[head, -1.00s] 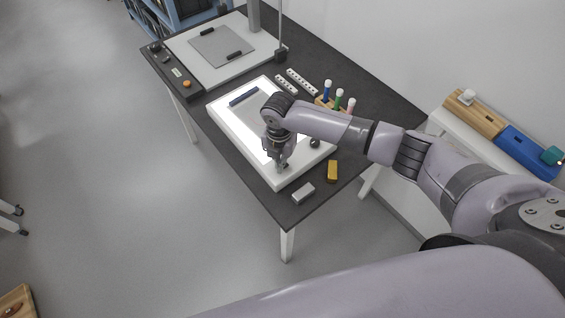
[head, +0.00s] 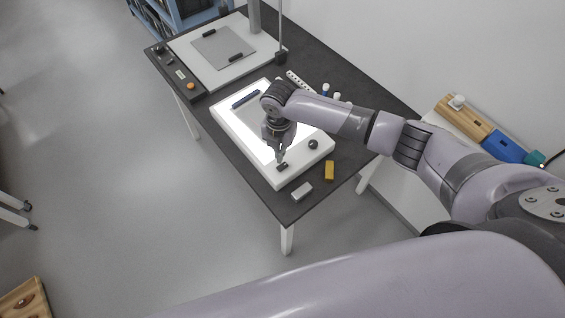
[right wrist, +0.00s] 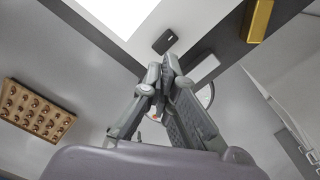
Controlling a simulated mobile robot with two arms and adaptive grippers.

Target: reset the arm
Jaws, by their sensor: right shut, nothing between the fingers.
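My right gripper (head: 279,160) hangs fingers-down over the near edge of the white light panel (head: 227,128) in the head view. In the right wrist view its fingertips (right wrist: 168,66) are together with nothing between them. A small dark block (head: 281,166) lies on the panel's near rim just by the fingertips. It also shows as a black piece (right wrist: 165,40) beyond the fingertips in the right wrist view, apart from them. My left gripper is not in view.
A grey block (head: 302,191) and a yellow block (head: 329,170) lie near the table's front corner. A black knob (head: 313,144) sits on the panel's right. A second white board (head: 190,55) is farther back. Floor at left is mostly clear.

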